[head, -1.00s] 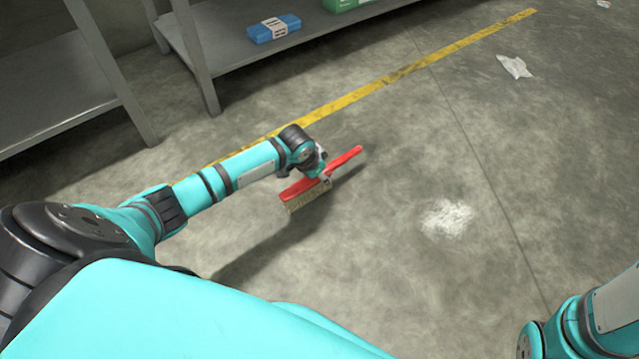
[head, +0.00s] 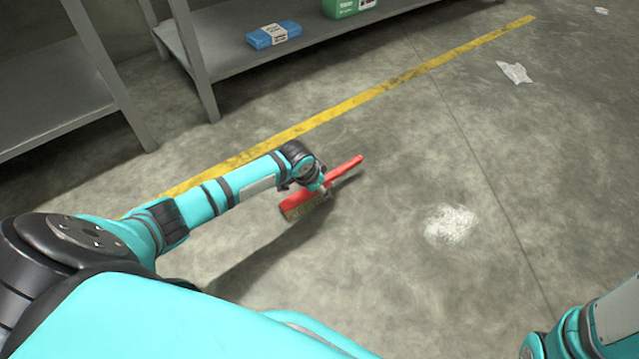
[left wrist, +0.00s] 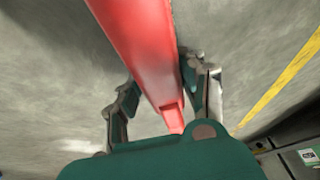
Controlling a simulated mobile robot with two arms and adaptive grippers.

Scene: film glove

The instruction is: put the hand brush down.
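The hand brush (head: 346,168) has a red handle and back and pale bristles that face down. My left gripper (head: 325,188) is shut on the brush around the middle, with the bristle end to the left and the handle end to the upper right. In the left wrist view the red brush (left wrist: 146,42) runs between the two fingers (left wrist: 158,85), one against each side. The brush is low over the concrete floor, close to its shadow; I cannot tell whether the bristles touch. My right arm shows at the lower right, but its gripper is out of view.
A patch of white powder (head: 450,223) lies on the floor right of the brush. A crumpled white scrap (head: 515,72) lies farther back. A yellow floor line (head: 350,103) runs behind the brush. Grey shelving (head: 240,68) holds a blue pack (head: 273,36) and a green box (head: 340,8).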

